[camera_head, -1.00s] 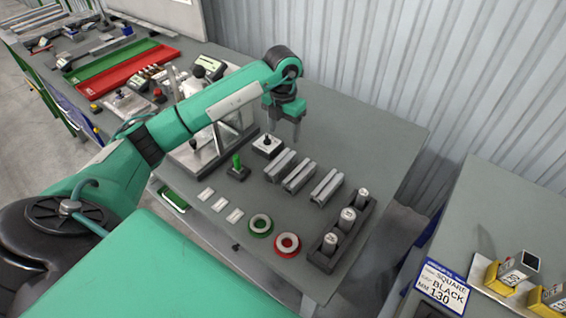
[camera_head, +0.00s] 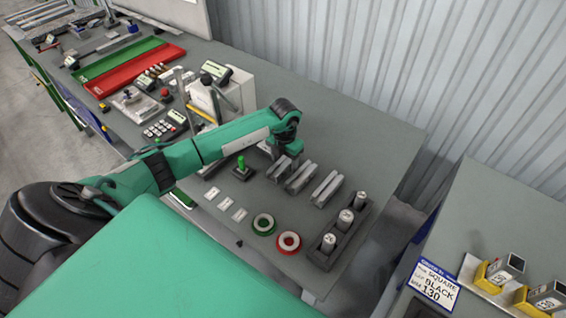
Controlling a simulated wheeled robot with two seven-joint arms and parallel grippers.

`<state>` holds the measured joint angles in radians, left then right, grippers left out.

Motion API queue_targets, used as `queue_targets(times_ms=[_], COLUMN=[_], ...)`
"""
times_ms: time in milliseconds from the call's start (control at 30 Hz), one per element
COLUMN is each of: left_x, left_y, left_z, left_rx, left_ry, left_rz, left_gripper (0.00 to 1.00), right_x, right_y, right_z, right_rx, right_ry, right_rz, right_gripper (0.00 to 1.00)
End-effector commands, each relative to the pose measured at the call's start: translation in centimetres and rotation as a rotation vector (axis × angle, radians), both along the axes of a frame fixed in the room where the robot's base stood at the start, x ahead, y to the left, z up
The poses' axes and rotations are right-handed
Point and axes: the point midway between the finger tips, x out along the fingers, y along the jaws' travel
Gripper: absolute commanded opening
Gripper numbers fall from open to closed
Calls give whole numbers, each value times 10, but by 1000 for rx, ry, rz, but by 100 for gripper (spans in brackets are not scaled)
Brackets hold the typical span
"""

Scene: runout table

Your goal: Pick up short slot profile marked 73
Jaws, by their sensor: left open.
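Three short grey slot profiles lie side by side on the grey table: a left one (camera_head: 280,170), a middle one (camera_head: 301,178) and a right one (camera_head: 327,189). No number on them is readable, so I cannot tell which is marked 73. My left gripper (camera_head: 284,157) points down at the far end of the left profile, with its jaws open. The gripper partly covers that profile, and I cannot tell whether they touch. My right gripper is out of view.
A dark rack (camera_head: 333,246) with three cylinders stands to the right. A green ring (camera_head: 263,224), a red ring (camera_head: 288,242) and white labels (camera_head: 225,204) lie in front. A green-knobbed piece (camera_head: 241,168) stands close on the left. The table's back right is clear.

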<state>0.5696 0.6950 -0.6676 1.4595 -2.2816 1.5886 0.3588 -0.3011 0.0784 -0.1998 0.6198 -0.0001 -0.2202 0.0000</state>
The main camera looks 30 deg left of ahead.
Motion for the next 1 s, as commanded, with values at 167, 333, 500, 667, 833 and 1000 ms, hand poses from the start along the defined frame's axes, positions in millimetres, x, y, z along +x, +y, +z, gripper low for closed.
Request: queue_targets(times_ms=[167,333,500,667,833,1000], left_x=[0,0,0,0,0,1], left_y=[0,0,0,0,0,1], left_z=[-10,-10,-10,-9,-9,-2], left_rx=[0,1,1,1,1,2], left_ry=[0,0,0,-1,-1,-2], left_rz=[-1,-1,-1,-1,-1,0], left_gripper=[62,62,28,9,9,9], right_x=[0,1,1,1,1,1], right_y=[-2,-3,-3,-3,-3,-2], right_z=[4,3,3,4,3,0], right_rx=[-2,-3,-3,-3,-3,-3], right_ry=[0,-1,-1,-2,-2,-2], right_rz=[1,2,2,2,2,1], right_gripper=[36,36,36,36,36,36])
